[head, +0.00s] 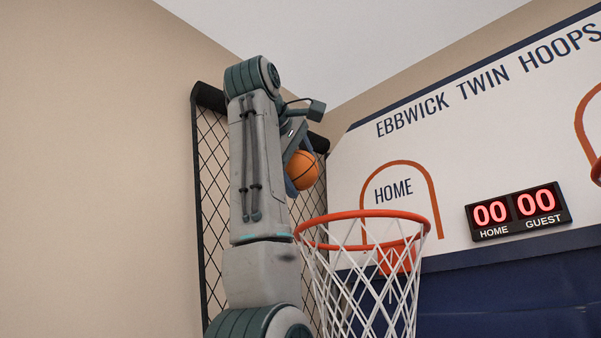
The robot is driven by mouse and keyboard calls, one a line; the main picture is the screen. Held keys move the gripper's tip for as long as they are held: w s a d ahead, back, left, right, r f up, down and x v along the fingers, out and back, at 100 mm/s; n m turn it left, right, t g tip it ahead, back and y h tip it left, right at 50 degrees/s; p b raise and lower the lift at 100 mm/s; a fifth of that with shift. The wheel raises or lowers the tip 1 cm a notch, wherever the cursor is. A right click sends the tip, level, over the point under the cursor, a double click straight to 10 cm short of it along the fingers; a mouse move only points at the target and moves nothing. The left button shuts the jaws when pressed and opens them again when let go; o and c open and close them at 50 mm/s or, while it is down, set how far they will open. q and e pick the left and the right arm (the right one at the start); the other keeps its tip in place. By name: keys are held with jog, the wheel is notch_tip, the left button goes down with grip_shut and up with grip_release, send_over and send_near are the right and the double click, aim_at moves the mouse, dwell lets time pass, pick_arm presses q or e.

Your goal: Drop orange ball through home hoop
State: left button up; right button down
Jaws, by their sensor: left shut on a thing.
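The orange ball (303,170) with dark seams is held up in my left gripper (301,165), which is shut on it. My left arm rises from the bottom of the view and partly hides the gripper. The ball appears above and to the left of the home hoop (362,215) in the picture. The hoop has an orange rim and a white net (372,290) hanging below it. Behind it, the white backboard (455,135) carries the word HOME inside an orange arch. My right gripper does not show.
A scoreboard (518,211) reads 00 HOME and 00 GUEST. Part of a second hoop (597,172) shows at the right edge. Black side netting (213,200) on a padded frame stands behind my left arm. Dark blue panelling (510,295) lies under the backboard.

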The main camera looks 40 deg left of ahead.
pick_arm(q)
jog(key=p, duration=0.1)
jog(key=w, duration=0.1)
jog(key=w+p, duration=0.1)
jog(key=shift+d+r+p, duration=0.3)
jog(key=shift+r, duration=0.05)
jog(key=shift+w+f+p, duration=0.25)
jog(key=shift+w+p, duration=0.4)
jog(key=shift+w, duration=0.6)
jog(key=w+d+f+p, duration=0.1)
jog(key=w+p, duration=0.3)
jog(key=w, duration=0.7)
jog(key=shift+d+f, duration=0.15)
jog(key=shift+f, duration=0.15)
jog(key=o, duration=1.1)
jog(key=shift+c, duration=0.2)
jog(key=shift+w, duration=0.1)
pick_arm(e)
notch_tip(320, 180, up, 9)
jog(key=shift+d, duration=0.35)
